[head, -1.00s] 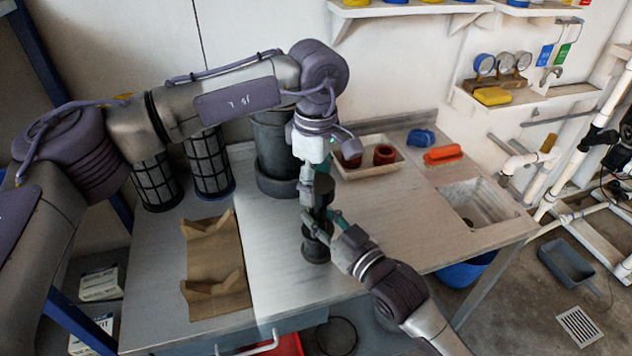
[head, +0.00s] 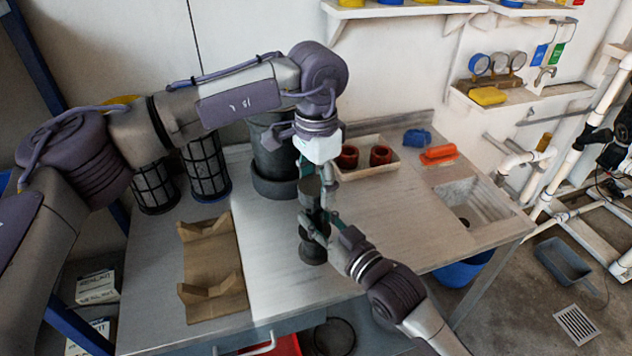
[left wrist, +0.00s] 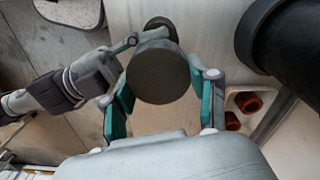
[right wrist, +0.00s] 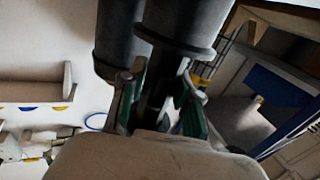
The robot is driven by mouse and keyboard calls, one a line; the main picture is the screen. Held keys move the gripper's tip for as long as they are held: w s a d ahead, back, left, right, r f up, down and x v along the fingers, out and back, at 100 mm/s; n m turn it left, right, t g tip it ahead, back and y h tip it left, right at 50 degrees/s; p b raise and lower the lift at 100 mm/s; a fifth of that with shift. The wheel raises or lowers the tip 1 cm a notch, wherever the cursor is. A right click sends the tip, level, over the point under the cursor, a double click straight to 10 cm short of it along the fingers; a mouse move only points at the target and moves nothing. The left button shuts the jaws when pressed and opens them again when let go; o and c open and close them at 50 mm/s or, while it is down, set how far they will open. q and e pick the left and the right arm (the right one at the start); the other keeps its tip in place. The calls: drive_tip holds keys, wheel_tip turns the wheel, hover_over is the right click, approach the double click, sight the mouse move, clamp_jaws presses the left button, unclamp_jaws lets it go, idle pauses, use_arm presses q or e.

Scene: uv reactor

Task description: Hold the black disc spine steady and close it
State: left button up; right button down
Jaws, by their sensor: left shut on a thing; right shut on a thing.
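The black disc spine (head: 313,248) stands upright on the bench, with a wide round base and a wide top. My left gripper (head: 316,178) comes down from above and is shut on its top part. In the left wrist view the round dark top (left wrist: 158,72) sits between the teal finger pads. My right gripper (head: 318,222) comes from the lower right and is shut on the spine's middle. In the right wrist view the narrow dark shaft (right wrist: 157,98) lies between its fingers. The fingers hide part of the shaft and any joint in it.
A large grey cylindrical housing (head: 273,165) stands close behind. A tray (head: 392,168) with red parts is behind to the right. A tan cradle (head: 215,262) lies left, with two mesh cartridges (head: 206,166) behind it. The bench between spine and sink (head: 468,205) is clear.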

use_arm(q)
drive_tip(key=o, duration=0.9)
drive_tip(key=shift+o, duration=0.2)
drive_tip(key=shift+r, duration=2.3)
drive_tip(key=shift+c, duration=0.3)
